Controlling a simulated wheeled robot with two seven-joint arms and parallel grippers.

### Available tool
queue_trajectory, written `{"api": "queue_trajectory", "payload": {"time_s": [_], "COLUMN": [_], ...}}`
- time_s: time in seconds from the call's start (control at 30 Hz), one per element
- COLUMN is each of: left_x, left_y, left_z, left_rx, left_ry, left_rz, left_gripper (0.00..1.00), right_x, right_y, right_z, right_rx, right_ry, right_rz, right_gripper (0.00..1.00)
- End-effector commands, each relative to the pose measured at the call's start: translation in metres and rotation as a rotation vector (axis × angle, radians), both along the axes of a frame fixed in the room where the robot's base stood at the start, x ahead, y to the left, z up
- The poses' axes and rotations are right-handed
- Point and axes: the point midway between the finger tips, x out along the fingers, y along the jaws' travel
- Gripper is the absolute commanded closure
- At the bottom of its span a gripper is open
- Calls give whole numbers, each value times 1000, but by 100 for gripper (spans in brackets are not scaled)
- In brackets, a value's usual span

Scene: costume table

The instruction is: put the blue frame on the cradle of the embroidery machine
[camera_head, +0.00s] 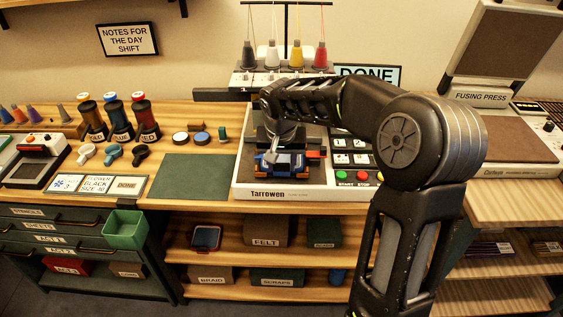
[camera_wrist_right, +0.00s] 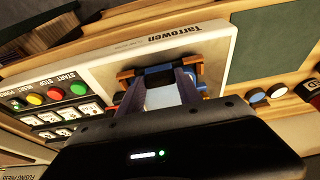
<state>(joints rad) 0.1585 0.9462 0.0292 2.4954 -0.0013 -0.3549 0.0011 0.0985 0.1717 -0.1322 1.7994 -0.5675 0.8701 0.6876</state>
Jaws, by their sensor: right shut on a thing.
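The embroidery machine (camera_head: 249,192), lettered Tarrowen, stands on the bench in the head view; its white edge also shows in the right wrist view (camera_wrist_right: 208,36). My right gripper (camera_head: 284,151) reaches in from the right over the machine's bed and is shut on the blue frame (camera_head: 268,160). In the right wrist view the frame (camera_wrist_right: 158,72) sits between my two fingers, with pale cloth inside it. Orange-brown parts (camera_wrist_right: 125,76), seemingly of the cradle, show at both sides of it. I cannot tell whether the frame rests on the cradle or hovers just above it. My left gripper is out of view.
Thread cones (camera_head: 272,56) stand behind my right arm. Lit buttons (camera_head: 345,177) are at the machine's right. A bare green mat (camera_head: 188,177) lies left of it, with spools (camera_head: 117,118) farther left. The fusing press (camera_head: 503,135) is at the right.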

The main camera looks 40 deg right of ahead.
Motion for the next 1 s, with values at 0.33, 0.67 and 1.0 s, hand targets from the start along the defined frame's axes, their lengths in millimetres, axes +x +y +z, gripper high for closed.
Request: {"api": "queue_trajectory", "payload": {"time_s": [0.33, 0.67, 1.0], "left_x": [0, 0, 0], "left_y": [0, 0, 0], "left_z": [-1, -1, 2], "left_rx": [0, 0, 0], "left_ry": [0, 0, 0], "left_rz": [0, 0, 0], "left_gripper": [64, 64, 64], "right_x": [0, 0, 0], "right_y": [0, 0, 0], "right_z": [-1, -2, 3], "right_rx": [0, 0, 0], "right_ry": [0, 0, 0], "right_rz": [0, 0, 0], "right_gripper": [42, 33, 33]}}
